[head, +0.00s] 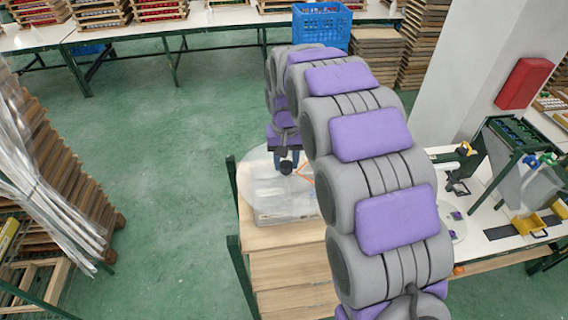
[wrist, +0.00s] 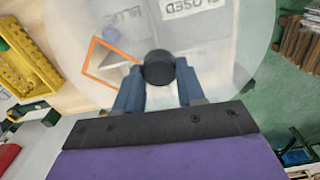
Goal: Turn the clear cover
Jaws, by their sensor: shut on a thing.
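The clear cover (wrist: 215,45) is a round, see-through disc with a black knob (wrist: 159,66) at its middle. In the head view the cover (head: 256,160) lies over the wooden table, partly hidden behind my arm. My gripper (wrist: 158,88) is shut on the black knob, with one blue-grey finger on each side of it. The gripper also shows in the head view (head: 286,160), above the cover. Through the disc I see an orange square outline (wrist: 88,66) and upside-down lettering reading CLOSED and, fainter, BLUE.
A pale box-like shape (head: 285,208) shows at the cover's near side. A yellow bin (wrist: 22,62) is at the wrist view's left. Right of my arm is a white table (head: 500,215) with fixtures. Stacked wooden trays (head: 70,185) stand left; green floor between is clear.

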